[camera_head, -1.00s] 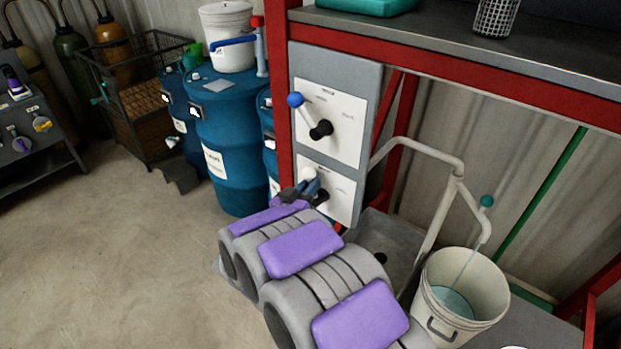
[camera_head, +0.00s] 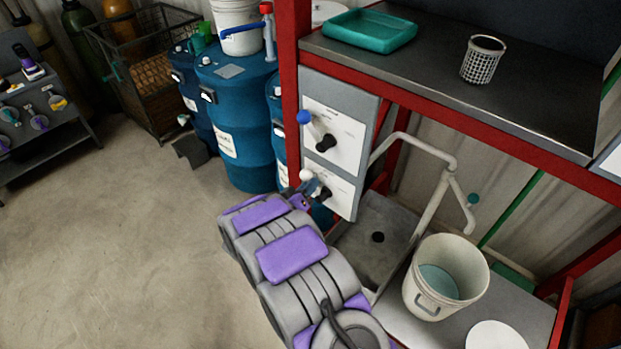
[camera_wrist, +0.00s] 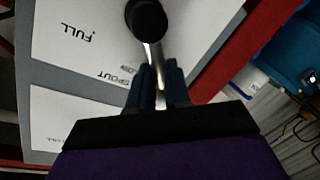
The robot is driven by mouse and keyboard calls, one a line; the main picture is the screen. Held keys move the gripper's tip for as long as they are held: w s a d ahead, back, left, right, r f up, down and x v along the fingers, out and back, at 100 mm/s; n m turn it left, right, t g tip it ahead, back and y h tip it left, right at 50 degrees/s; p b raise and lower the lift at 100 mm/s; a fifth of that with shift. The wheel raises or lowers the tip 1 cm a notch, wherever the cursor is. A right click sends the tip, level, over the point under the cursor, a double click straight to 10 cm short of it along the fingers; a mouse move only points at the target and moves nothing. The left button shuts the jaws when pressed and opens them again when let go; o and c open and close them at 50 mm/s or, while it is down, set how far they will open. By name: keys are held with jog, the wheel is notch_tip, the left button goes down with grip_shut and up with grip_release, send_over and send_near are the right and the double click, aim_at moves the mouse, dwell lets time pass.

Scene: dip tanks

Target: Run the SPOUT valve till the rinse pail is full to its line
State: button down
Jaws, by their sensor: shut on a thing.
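The rinse pail (camera_head: 410,290) is an off-white bucket with pale teal water (camera_head: 438,283) in it. No fill line can be made out. The bent spout pipe (camera_head: 440,200) ends above the pail, and no stream shows from it now. My gripper (camera_head: 312,188) is at the lower valve panel (camera_head: 343,200), by a lever with a white knob (camera_head: 306,175). In the wrist view, my gripper (camera_wrist: 159,75) is shut on the metal lever (camera_wrist: 151,54) below a black hub (camera_wrist: 147,19).
Above is another valve with a blue knob (camera_head: 304,117). A sink basin (camera_head: 370,225) lies below the panels. A red-framed bench (camera_head: 450,95) holds a teal tray (camera_head: 370,30) and a wire cup (camera_head: 483,60).

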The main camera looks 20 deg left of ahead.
jog(key=shift+w+a+r+n+p, duration=0.1)
jog(key=shift+a+r+n+p, duration=0.2)
jog(key=shift+a+r+p, duration=0.2)
jog(key=shift+f, duration=0.1)
jog(key=c, duration=1.3)
grip_release()
jog(key=o, duration=0.3)
jog(key=shift+a+f, duration=0.1)
jog(key=shift+f, duration=0.15)
jog(key=shift+a+f, duration=0.1)
jog(key=shift+f, duration=0.1)
jog(key=shift+d, duration=0.45)
jog(key=shift+d, duration=0.1)
